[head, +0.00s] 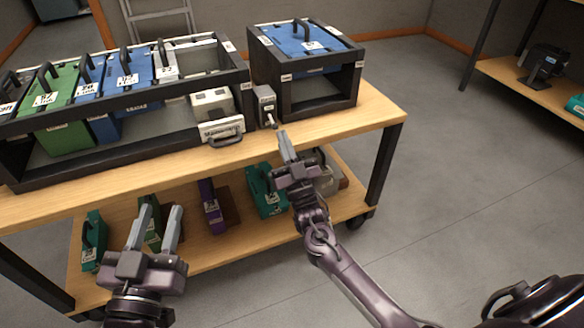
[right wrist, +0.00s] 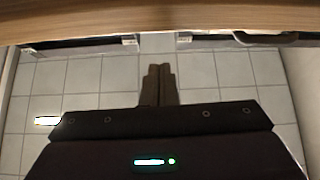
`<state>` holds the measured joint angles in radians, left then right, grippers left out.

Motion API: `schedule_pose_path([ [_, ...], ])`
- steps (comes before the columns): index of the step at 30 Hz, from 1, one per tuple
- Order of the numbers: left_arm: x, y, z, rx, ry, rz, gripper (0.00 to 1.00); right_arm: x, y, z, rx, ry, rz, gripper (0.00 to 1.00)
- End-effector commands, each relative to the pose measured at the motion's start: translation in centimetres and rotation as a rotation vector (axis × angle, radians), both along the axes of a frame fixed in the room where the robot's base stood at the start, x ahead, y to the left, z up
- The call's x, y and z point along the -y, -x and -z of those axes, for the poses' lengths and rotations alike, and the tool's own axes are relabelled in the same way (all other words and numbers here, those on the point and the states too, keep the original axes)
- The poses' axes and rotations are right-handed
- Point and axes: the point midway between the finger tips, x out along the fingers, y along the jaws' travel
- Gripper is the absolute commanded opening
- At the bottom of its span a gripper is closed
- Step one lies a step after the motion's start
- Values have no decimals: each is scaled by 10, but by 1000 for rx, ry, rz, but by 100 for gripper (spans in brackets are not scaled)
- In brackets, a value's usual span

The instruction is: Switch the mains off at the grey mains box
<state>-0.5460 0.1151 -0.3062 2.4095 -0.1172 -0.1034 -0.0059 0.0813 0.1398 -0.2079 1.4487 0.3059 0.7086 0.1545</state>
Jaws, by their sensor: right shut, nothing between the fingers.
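The grey mains box (head: 264,100) is a small upright box on the wooden bench top, between the long black rack and the black frame with the blue unit. A small lever (head: 271,121) sticks out low on its front; its exact position is hard to tell. My right gripper (head: 284,140) is shut and empty, just in front of and below the lever, apparently apart from it. In the right wrist view the shut fingers (right wrist: 158,72) show below the bench edge; the box is not seen there. My left gripper (head: 160,212) is open and empty in front of the bench.
The bench top (head: 375,118) is bare at its right end. A white unit with a handle (head: 222,132) stands left of the mains box. The rack (head: 120,118) holds green and blue modules. A lower shelf (head: 245,232) carries several more modules. Floor at right is clear.

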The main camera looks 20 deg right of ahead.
Motion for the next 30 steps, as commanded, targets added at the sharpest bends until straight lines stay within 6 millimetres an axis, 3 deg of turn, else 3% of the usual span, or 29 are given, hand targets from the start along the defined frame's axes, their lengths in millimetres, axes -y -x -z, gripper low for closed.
schedule_pose_path([
  [6,0,0,5,-21,-9,1,36,2,26,36,0,0,2,0],
  [12,0,0,5,-17,-7,1,36,2,37,52,4,-1,1,0],
  [30,0,-1,4,-15,-7,-1,36,0,39,53,1,-3,-3,0],
])
